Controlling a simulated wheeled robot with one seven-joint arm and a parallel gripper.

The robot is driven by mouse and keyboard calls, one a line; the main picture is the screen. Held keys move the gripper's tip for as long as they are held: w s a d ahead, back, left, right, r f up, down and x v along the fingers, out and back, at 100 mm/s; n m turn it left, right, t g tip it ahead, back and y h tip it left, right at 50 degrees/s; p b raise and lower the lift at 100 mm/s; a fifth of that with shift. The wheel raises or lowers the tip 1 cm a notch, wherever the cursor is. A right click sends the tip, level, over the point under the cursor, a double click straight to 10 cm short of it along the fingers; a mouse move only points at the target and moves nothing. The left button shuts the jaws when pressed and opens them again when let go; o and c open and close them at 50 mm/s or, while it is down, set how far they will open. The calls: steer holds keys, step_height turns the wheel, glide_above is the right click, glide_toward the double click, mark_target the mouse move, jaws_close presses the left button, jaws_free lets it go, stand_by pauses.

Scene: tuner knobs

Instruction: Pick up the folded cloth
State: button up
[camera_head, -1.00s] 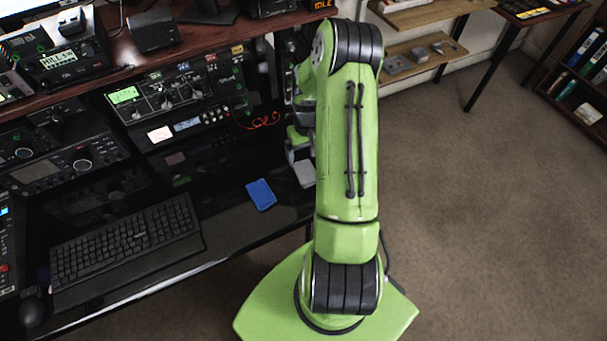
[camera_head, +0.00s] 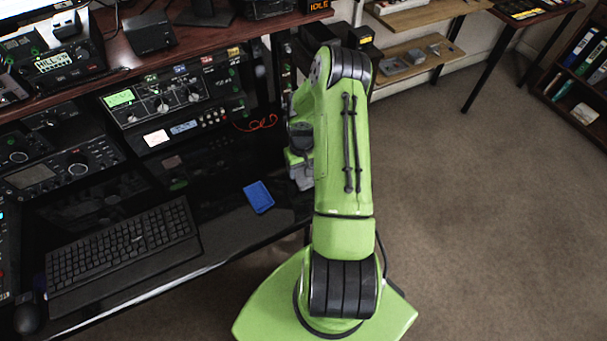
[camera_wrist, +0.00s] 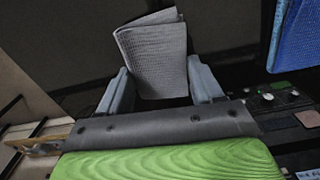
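The folded cloth (camera_wrist: 155,58) is light grey with a fine grid texture, and its layered edge shows at the top in the wrist view. My gripper (camera_wrist: 160,82) has its two grey fingers apart, one on each side of the cloth's near part. The cloth's far end reaches beyond the fingertips. The cloth's sides come very close to the fingers; whether they touch is unclear. In the head view, my gripper (camera_head: 301,179) is low over the right end of the black desk, partly behind my arm, and the cloth cannot be made out there.
A blue flat item (camera_head: 258,197) lies on the desk (camera_head: 228,222) left of my gripper; it also shows at the right in the wrist view (camera_wrist: 298,45). A keyboard (camera_head: 122,250) is farther left. Radio units (camera_head: 175,105) stand behind. Open carpet lies to the right.

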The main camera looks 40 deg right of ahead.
mark_target(302, 170)
steer(key=c, duration=0.3)
steer(key=shift+r, duration=0.1)
step_height(302, 170, up, 10)
steer(key=shift+f+p, duration=0.1)
steer(key=shift+p, duration=0.45)
